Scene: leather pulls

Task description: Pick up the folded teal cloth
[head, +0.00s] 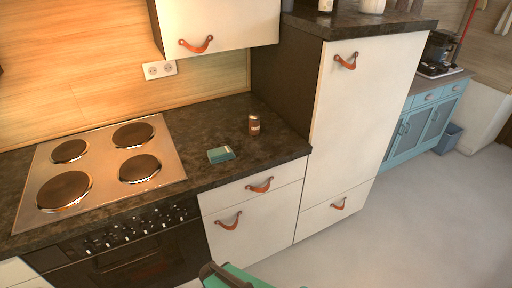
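The folded teal cloth (221,154) is a small flat block lying on the dark countertop, to the right of the hob and near the front half of the counter. Its top and front side show, and nothing covers it. Part of my arm, green with a dark end, shows at the bottom edge of the head view, in front of the cabinets and well apart from the cloth. My gripper cannot be made out in this view.
A small brown jar (254,125) stands behind and right of the cloth. The hob (103,165) lies to the left. A tall cabinet (362,110) bounds the counter on the right, and a wall cupboard (218,24) hangs above. The counter (205,122) around the cloth is clear.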

